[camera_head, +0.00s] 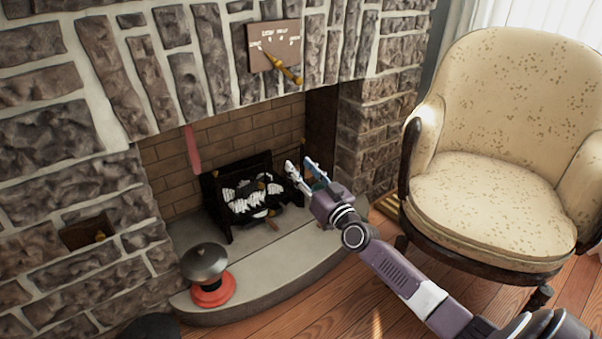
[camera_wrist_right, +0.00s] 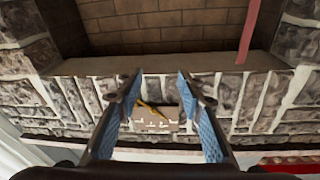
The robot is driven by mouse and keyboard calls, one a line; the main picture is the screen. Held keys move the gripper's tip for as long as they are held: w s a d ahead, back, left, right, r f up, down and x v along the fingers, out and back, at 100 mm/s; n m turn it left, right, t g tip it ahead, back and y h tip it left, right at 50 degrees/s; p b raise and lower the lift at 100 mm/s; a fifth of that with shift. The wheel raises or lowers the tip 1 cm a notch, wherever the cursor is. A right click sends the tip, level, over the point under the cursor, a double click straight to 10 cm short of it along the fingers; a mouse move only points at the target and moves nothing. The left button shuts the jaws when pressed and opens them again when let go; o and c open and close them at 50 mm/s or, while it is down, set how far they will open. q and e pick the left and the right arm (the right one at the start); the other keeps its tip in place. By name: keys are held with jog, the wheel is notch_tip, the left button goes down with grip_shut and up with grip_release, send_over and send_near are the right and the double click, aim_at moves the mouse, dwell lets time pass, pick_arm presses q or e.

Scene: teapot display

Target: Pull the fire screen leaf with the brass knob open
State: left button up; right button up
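My right gripper (camera_head: 304,167) is open and empty, in front of the right part of the fireplace opening. In the right wrist view its two blue-padded fingers (camera_wrist_right: 158,85) stand wide apart with nothing between them. A dark upright panel (camera_head: 320,125) stands at the right side of the opening, behind and above the gripper. It may be the fire screen leaf, but I cannot tell for sure. A tiny golden spot near its left edge is too small to identify as the brass knob. My left gripper is not in view.
A black grate (camera_head: 224,229) stands left of the gripper on the raised stone hearth (camera_head: 305,262). A red-based grey-domed object (camera_head: 207,275) is at front left. A plaque with a brass lever (camera_head: 285,69) hangs above; a cream armchair (camera_head: 490,205) stands right.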

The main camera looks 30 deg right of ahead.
jog(key=shift+s+r, duration=0.1)
jog(key=shift+r, duration=0.1)
jog(key=shift+d, duration=0.1)
dwell(0.4)
